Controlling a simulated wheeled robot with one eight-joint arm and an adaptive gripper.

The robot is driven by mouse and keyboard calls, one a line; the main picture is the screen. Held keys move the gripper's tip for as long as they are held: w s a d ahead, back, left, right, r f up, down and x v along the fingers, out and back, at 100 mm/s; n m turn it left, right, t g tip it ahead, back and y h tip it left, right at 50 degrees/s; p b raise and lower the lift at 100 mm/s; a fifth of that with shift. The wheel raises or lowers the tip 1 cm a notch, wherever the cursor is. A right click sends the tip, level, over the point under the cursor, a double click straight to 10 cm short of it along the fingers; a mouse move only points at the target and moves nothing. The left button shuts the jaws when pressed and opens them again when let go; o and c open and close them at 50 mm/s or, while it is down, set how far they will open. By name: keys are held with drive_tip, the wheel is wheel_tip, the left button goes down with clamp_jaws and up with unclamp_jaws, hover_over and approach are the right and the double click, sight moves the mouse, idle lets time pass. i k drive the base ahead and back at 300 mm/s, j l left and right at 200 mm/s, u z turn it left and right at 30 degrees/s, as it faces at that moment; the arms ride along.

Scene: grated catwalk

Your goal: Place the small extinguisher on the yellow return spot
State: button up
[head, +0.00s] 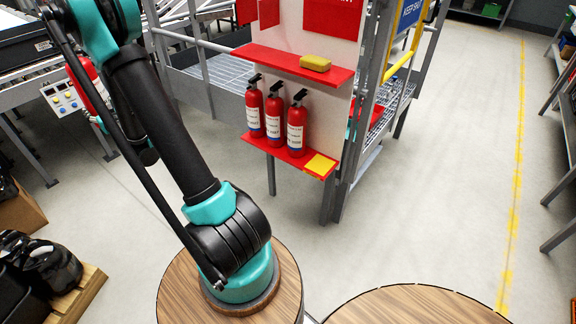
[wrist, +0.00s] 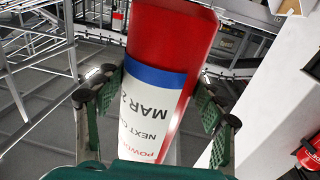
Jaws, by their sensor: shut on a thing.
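The small extinguisher (wrist: 168,40), red with a white label and blue band, fills the middle of the wrist view between the fingers of my gripper (wrist: 155,98). My gripper is shut on it. In the head view the held extinguisher (head: 87,82) shows as a red shape at the left, partly hidden by my arm, well away from the rack. The yellow return spot (head: 320,165) is a square at the right end of the lower red shelf (head: 301,161). Nothing stands on it.
Three red extinguishers (head: 274,115) stand upright on the lower shelf, left of the yellow spot. The upper red shelf (head: 285,64) overhangs it and carries a yellow block (head: 315,63). Grey railings (head: 196,45) flank the rack. A conveyor and control box (head: 64,102) are at the left.

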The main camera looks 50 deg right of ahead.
sight(320, 164)
drive_tip(key=k+l, duration=0.3)
drive_tip(key=k, duration=0.15)
drive_tip(key=k+l, duration=0.25)
drive_tip(key=k, duration=0.15)
drive_tip(key=k+l, duration=0.3)
drive_tip(key=k, duration=0.15)
